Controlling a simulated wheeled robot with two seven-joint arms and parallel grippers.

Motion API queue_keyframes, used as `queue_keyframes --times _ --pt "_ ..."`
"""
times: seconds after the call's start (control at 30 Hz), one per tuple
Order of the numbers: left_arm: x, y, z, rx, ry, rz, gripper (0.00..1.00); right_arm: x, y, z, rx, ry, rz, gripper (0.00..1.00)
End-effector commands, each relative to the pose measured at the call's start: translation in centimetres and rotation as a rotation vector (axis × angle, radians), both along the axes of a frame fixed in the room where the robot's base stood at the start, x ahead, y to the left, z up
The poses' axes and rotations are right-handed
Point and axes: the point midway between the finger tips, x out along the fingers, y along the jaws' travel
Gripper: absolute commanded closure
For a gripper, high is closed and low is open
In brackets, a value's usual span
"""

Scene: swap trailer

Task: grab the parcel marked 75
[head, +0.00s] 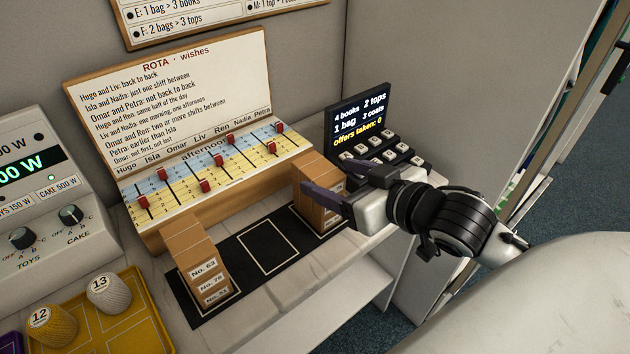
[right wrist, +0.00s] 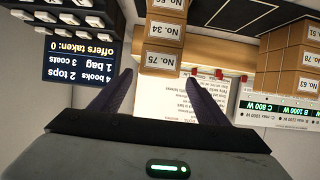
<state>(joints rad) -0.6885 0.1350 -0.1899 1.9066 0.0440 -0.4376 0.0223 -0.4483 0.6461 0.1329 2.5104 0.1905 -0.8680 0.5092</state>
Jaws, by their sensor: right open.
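The parcel marked 75 (right wrist: 160,62) is a brown box at the top of the right-hand stack; the right wrist view shows this stack upside down, with parcels 34 (right wrist: 165,31) and 56 (right wrist: 168,5) below it. In the head view the stack (head: 318,208) stands at the right end of the black mat, its labels partly hidden by my gripper. My right gripper (head: 323,178) is open at the stack's top. In the right wrist view its purple fingers (right wrist: 163,84) lie to either side of parcel 75, with gaps visible. My left gripper is not in view.
A second stack (head: 203,262), marked 63, 78 and 51, stands at the mat's left end. The mat's middle square (head: 266,253) is empty. The slider board (head: 215,165) stands behind, and the dark keypad display (head: 360,118) is close to my right gripper. A yellow tray (head: 128,315) holds spools.

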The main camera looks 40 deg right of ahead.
Motion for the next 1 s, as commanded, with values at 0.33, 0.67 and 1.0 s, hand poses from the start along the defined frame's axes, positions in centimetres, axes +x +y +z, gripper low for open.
queue_keyframes --times 0.33,0.67,1.0 --pt "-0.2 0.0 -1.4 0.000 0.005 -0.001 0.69 2.8 0.1 -1.2 -0.001 0.000 0.000 0.31" --pt "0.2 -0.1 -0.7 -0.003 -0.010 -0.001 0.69 6.8 0.1 -2.9 -0.001 0.000 -0.001 0.31" --pt "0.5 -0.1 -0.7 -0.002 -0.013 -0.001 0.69 7.4 0.2 -3.3 -0.002 0.002 0.001 0.33"
